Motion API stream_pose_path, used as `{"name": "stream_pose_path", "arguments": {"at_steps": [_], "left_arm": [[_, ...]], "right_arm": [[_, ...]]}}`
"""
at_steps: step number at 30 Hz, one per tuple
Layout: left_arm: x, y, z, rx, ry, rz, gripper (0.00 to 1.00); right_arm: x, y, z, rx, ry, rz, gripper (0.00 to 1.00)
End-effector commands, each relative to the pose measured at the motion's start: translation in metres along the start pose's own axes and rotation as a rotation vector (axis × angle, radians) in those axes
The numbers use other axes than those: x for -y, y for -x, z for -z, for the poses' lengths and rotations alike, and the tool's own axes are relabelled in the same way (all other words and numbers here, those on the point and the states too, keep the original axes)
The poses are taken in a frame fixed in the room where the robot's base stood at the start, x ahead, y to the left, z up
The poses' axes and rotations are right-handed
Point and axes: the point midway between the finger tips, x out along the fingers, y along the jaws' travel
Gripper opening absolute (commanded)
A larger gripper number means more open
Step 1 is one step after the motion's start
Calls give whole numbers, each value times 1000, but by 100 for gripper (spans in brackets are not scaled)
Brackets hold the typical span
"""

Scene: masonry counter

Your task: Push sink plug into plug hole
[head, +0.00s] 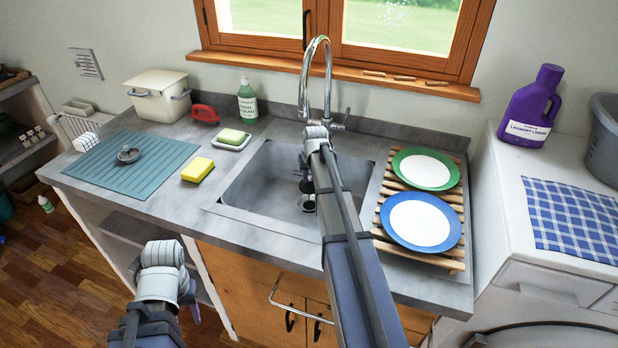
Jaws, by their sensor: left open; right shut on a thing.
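The sink (250,185) is set into the counter, with the round plug hole (305,204) in its floor. My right arm reaches over the sink from the front. My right gripper (306,181) points down inside the basin, partly hidden by its own arm. It is shut on a small dark round piece, which looks like the sink plug (307,187). The plug appears just above the plug hole; whether they touch cannot be told. My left gripper (190,297) is open and empty, low in front of the counter.
A round metal piece (128,154) lies on the teal mat (165,165) at left. A yellow sponge (197,169) and soap dish (233,143) sit left of the sink. The tap (326,75) rises behind it. A wooden rack (385,212) with two plates stands close to the right.

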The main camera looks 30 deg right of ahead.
Motion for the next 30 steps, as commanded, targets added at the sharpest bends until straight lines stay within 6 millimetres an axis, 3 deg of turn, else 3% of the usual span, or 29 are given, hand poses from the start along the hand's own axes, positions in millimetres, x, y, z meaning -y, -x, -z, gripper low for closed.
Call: {"name": "stream_pose_path", "arguments": {"at_steps": [8, 24, 30], "left_arm": [[0, -6, 0, 0, 0, 0, 50], [-5, -50, 3, 0, 0, 0, 50], [-6, -58, 4, 0, -1, 0, 50]], "right_arm": [[0, -5, -3, 0, 0, 0, 0], [1, -47, -18, 0, 1, 0, 0], [0, -55, -21, 0, 1, 0, 0]]}}
